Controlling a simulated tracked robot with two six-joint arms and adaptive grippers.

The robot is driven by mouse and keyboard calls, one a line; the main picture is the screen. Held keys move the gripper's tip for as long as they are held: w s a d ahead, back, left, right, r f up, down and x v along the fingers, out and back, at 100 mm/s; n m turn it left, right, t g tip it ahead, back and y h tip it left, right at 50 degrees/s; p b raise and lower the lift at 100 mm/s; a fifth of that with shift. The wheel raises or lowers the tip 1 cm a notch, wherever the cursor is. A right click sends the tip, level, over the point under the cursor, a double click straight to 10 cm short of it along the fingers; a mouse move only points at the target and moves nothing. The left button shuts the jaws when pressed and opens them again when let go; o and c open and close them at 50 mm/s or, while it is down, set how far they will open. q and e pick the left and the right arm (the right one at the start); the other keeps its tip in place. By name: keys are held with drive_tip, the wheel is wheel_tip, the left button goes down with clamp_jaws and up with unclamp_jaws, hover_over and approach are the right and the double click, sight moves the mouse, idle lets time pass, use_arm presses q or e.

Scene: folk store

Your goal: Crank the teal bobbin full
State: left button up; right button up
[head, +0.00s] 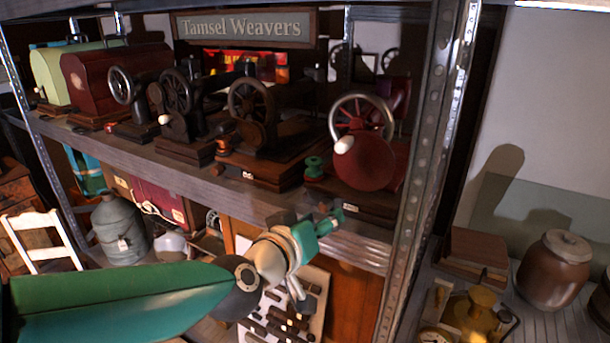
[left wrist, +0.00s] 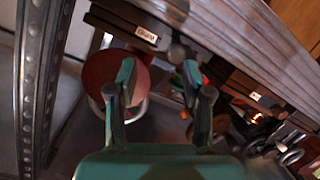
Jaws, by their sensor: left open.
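The teal bobbin (head: 315,166), a small green spool, stands upright on the shelf at the left of a red machine. This machine has a red disc (head: 362,165), a chrome-rimmed wheel (head: 372,100) and a pale crank knob (head: 344,144). My left gripper (head: 322,218) is open and empty, in front of and below the shelf edge under the bobbin. In the left wrist view, its two fingers (left wrist: 157,75) stand apart, with the red disc (left wrist: 98,72) beyond them. My right gripper is not in view.
Several dark hand-cranked machines (head: 255,115) line the shelf to the left, with an orange-red spool (head: 224,145) among them. A metal post (head: 432,140) rises right of the red machine. The shelf's front edge (head: 240,195) lies close behind my gripper. A brown jar (head: 552,272) stands at right.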

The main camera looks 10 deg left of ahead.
sight(340, 149)
use_arm(q)
drive_tip(key=s+r+t, duration=0.3)
drive_tip(key=r, duration=0.9)
drive_tip(key=shift+h, duration=0.4)
drive_tip(key=x, duration=0.6)
drive_tip(key=f+b+x, duration=0.1)
drive_tip(key=x, duration=0.2)
drive_tip(key=shift+a, duration=0.15)
drive_tip(key=shift+r, duration=0.1)
drive_tip(key=c, duration=0.9)
